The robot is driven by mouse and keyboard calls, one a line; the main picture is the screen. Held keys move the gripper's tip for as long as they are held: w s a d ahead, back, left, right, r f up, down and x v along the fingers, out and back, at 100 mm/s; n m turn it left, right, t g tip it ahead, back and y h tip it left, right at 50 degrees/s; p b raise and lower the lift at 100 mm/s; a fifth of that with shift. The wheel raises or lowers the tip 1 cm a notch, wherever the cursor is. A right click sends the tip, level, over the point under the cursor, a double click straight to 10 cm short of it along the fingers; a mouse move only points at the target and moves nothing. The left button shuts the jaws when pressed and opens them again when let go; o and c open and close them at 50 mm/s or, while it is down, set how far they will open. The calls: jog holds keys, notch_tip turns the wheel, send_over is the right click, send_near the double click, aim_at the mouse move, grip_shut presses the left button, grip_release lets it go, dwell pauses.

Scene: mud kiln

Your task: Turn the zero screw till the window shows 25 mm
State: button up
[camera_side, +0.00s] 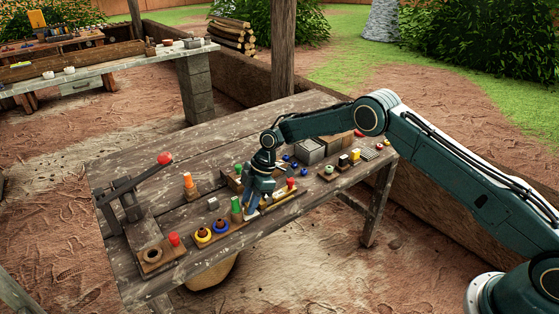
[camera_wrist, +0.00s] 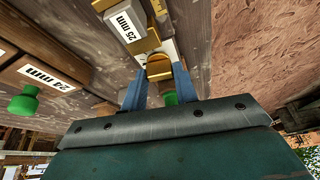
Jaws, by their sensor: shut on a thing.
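In the wrist view the two blue fingers of my gripper (camera_wrist: 158,80) stand on either side of a brass round-ended screw head (camera_wrist: 159,67), shut on it. Just beyond it, a grey block (camera_wrist: 122,24) with a white label reading 25 mm sits by brass parts. I cannot tell whether this label is the window. In the side view my gripper (camera_side: 251,209) points down at the table's front part; the screw is too small to make out there.
The wooden table (camera_side: 130,160) holds a red-knobbed lever (camera_side: 164,159) at left, blue and yellow rings (camera_side: 203,235), an orange peg (camera_side: 188,181) and grey boxes (camera_side: 310,150). A green knob (camera_wrist: 25,103) is left of my gripper in the wrist view. The table's back left is mostly clear.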

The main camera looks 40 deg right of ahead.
jog(key=shift+m+t, duration=0.6)
jog(key=shift+m, duration=0.8)
jog(key=o, duration=1)
jog(key=v, duration=1.3)
jog(key=shift+s+r, duration=0.1)
jog(key=shift+r, duration=0.35)
jog(key=shift+c, duration=0.3)
